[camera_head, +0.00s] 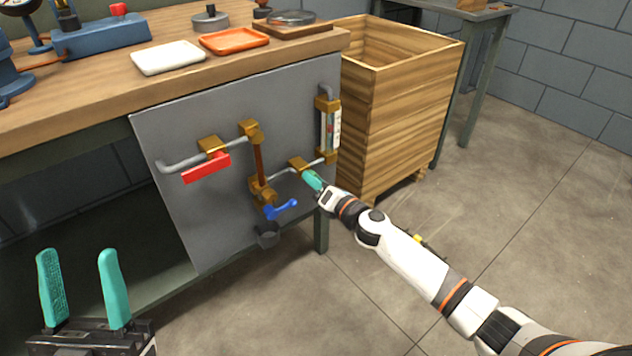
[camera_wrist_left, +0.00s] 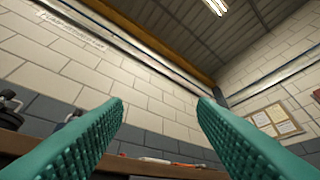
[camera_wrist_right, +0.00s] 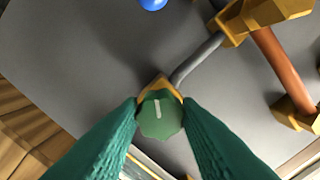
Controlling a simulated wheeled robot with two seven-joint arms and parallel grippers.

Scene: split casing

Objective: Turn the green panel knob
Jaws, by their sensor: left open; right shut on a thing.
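The green panel knob (camera_wrist_right: 160,115) is in the right wrist view, a faceted round knob with a pale pointer line, in front of a brass fitting (camera_wrist_right: 158,86) on the grey panel (camera_head: 205,190). The pointer line runs nearly up and down in that view. My right gripper (camera_wrist_right: 160,112) is shut on the knob, one finger on each side. In the head view my right gripper (camera_head: 312,181) is at the panel's lower right and hides the knob. My left gripper (camera_head: 82,285) is open and empty at the lower left, apart from the panel; its fingers also show in the left wrist view (camera_wrist_left: 160,130).
The panel also carries a red lever (camera_head: 206,169), a blue lever (camera_head: 281,209), a copper pipe (camera_head: 259,160) and a sight gauge (camera_head: 329,130) just above my right gripper. A wooden crate (camera_head: 400,120) stands to the right. The floor (camera_head: 500,220) in front is clear.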

